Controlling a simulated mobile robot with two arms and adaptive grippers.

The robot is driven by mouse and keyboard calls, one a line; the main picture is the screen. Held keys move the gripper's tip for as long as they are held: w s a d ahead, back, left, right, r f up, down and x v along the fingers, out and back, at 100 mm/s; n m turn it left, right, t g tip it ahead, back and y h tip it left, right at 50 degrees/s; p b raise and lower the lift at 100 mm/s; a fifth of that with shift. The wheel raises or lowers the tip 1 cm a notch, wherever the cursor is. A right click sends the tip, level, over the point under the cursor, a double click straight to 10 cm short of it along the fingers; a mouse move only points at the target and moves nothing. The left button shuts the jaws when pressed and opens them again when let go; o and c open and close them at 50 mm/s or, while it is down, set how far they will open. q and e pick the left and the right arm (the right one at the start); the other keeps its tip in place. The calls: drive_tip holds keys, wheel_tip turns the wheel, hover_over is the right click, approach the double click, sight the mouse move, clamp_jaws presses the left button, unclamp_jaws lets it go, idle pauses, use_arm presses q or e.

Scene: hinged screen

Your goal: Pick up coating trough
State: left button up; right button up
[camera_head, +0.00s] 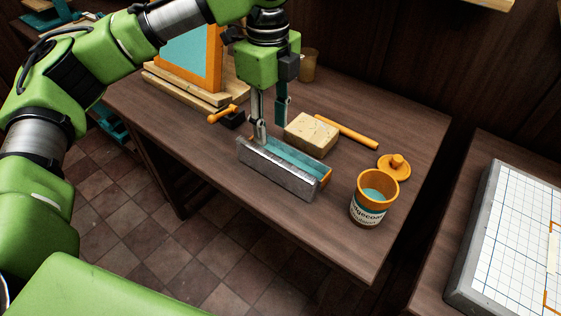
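The coating trough (272,176) is a long grey metal trough with a teal inside and an orange end at its right. It sits on the brown wooden table, in the middle of the view. My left gripper (271,132) points down at the trough's left end. Its two fingers are apart, with a gap visible between them. The nearer finger is at the trough's left rim and the other is farther back; whether either touches the trough cannot be told. My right gripper is not in view.
An open jar (368,208) stands right of the trough, its orange lid (394,166) behind it. A tan block (311,134) and an orange stick (346,131) lie behind the trough. A framed screen (197,50) stands at back left. The table's front is clear.

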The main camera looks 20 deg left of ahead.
use_arm(q)
hover_over(274, 157)
wheel_tip(274, 157, down, 5)
drive_tip(key=shift+a+r, duration=0.15)
drive_tip(key=shift+f, duration=0.95)
wheel_tip(274, 157, down, 4)
drive_tip(key=shift+r+p, duration=0.25)
drive_tip(key=shift+p, duration=0.05)
drive_tip(key=shift+f, duration=0.15)
clamp_jaws()
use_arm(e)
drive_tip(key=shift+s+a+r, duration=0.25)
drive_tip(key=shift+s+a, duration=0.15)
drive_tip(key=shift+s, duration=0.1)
